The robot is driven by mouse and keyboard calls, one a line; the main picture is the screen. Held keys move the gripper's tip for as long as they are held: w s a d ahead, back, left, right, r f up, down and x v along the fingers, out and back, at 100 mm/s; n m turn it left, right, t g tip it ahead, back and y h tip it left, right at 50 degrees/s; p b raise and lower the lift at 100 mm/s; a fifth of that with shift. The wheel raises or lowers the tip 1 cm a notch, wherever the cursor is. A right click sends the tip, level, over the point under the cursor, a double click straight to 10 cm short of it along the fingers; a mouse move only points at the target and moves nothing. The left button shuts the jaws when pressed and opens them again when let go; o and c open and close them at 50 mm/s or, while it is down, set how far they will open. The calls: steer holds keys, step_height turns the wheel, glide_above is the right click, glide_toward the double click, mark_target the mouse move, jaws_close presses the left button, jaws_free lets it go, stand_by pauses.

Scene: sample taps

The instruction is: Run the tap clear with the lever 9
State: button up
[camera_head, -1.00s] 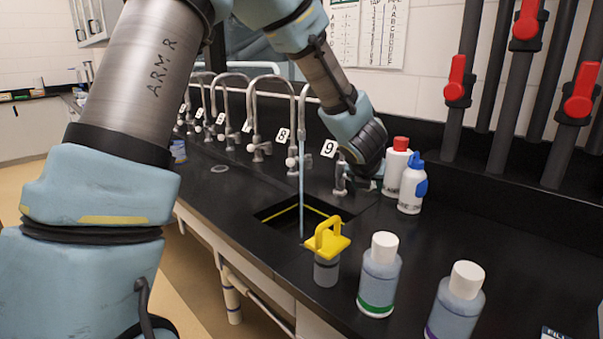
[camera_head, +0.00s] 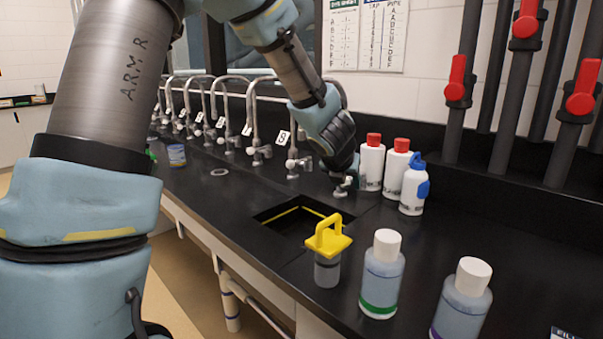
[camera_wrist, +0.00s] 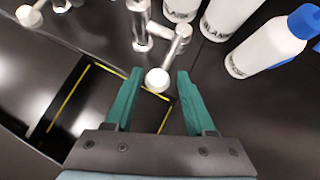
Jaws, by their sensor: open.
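The metal lever 9 (camera_wrist: 172,55) shows in the wrist view beside its metal valve body (camera_wrist: 141,28), with a round end (camera_wrist: 157,80) between my fingertips. My gripper (camera_wrist: 159,76) is open, its two teal fingers standing apart either side of that end; I cannot tell whether either touches it. In the head view my gripper (camera_head: 350,178) is low at the tap fitting (camera_head: 341,190) behind the sink (camera_head: 290,214). My arm hides the 9 label and most of that tap. No water stream shows now.
White bottles (camera_head: 394,168) stand close right of my gripper, one with a blue cap (camera_head: 414,186). A yellow-handled container (camera_head: 327,255) and green-banded bottle (camera_head: 381,275) stand in front. Tap 8 (camera_head: 292,160) is close on the left.

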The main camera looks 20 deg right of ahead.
steer(key=p+v, duration=0.1)
steer(key=v, duration=0.5)
steer(key=shift+r+p, duration=0.15)
steer(key=shift+p, duration=0.25)
steer(key=shift+s+a, duration=0.15)
steer(key=a+f+m+g+y, duration=0.1)
steer(key=a+f+m, duration=0.1)
steer(key=a+m, duration=0.5)
steer(key=s+a+f+m+g+y, duration=0.1)
steer(key=a+f+m, duration=0.1)
steer(key=a+m, duration=0.5)
steer(key=s+a+f+m+g+y, duration=0.1)
steer(key=a+f+m, duration=0.1)
steer(key=a+m, duration=0.5)
steer(key=shift+s+a+f, duration=0.1)
steer(key=shift+a, duration=1.3)
steer(key=s+a+f+m+g+y, duration=0.2)
steer(key=s+a+m, duration=0.4)
steer(key=a, duration=0.5)
steer(key=m, duration=0.2)
steer(key=shift+s+m, duration=0.2)
steer(key=shift+m, duration=0.1)
steer(key=shift+a, duration=0.15)
